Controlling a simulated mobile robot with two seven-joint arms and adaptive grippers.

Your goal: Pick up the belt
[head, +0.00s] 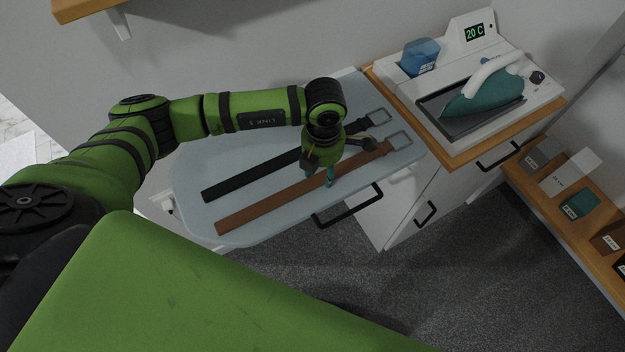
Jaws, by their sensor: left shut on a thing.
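A brown belt (265,203) with a metal buckle lies stretched out across the pale ironing board (200,180). A black belt (250,177) with a similar buckle lies behind it, roughly parallel. My left gripper (331,176) reaches down from above and is shut on the brown belt near its middle. The gripper hides part of both belts. I cannot tell any clear lift; the brown belt still looks flat along the board. My right gripper is not in view.
A teal iron (482,97) sits on a white station with a "20 C" display (474,32), beside a blue container (420,57), on a wooden-topped cabinet. Small labelled boxes (580,204) stand on a shelf at right.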

